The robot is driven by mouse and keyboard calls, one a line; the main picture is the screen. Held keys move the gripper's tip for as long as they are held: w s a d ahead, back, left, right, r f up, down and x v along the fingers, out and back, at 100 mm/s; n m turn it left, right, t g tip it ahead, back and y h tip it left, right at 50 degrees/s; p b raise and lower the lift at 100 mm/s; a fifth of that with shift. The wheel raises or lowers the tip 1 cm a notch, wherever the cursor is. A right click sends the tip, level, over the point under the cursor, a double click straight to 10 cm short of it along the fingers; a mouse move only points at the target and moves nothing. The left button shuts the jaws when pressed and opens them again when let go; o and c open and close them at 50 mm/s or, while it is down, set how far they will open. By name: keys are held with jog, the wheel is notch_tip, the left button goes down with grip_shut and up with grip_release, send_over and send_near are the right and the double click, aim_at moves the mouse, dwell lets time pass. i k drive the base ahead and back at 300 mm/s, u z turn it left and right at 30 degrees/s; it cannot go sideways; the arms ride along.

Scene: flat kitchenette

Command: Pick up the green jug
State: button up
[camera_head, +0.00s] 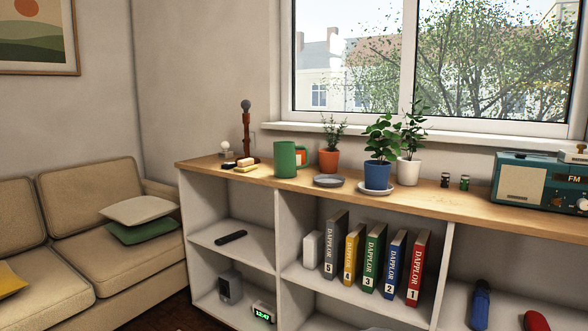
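The green jug (285,160) stands upright on the wooden top of the low white shelf unit, left of its middle. Its handle side faces right, and an orange and white item (301,157) shows partly behind it there. No part of my gripper or arm shows in this view, so I cannot see whether it is open or shut.
A grey dish (328,181) lies to the jug's right, with potted plants in orange (329,160), blue (377,175) and white (408,171) pots beyond. Sponge-like blocks (245,164) and a brown stand (248,135) are on its left. A teal radio (540,181) stands far right.

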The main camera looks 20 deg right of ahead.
aim_at(285, 157)
jog(key=z, duration=0.35)
jog(key=i, duration=1.35)
jog(key=u, duration=0.45)
